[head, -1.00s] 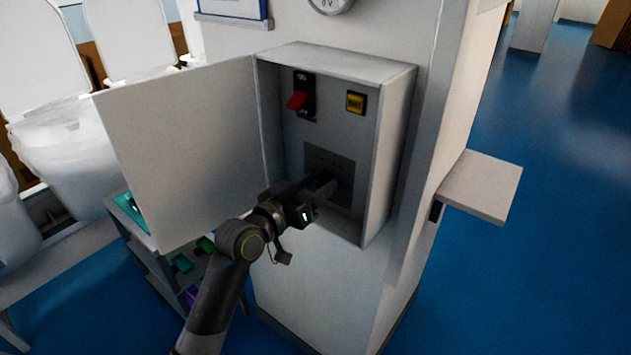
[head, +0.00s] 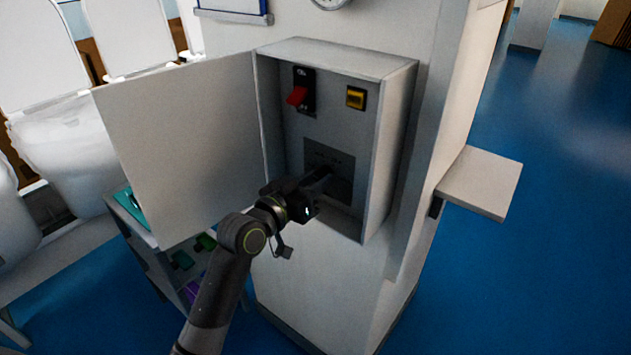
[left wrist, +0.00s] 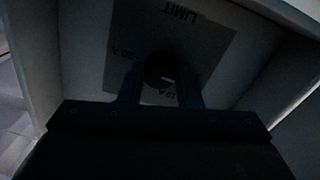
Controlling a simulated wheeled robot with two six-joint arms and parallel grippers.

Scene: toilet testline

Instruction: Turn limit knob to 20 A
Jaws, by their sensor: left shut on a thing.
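The limit knob (left wrist: 158,68) is dark and round, on a grey plate (left wrist: 205,45) marked LIMIT. My left gripper (left wrist: 160,88) is shut on it, one finger on each side. A short white mark on the knob lies to the lower right of its middle, on the side of the 10 A label (left wrist: 172,95). The 20 A label (left wrist: 125,53) is on the left of the knob in this view. In the head view my left gripper (head: 325,172) reaches into the open box (head: 385,150) to the grey plate and hides the knob. My right gripper is not in view.
The box door (head: 185,150) stands open to the left, close to my left arm. Above the plate are a red switch (head: 297,96) and a yellow button (head: 355,97). A small shelf (head: 480,182) juts out at the right.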

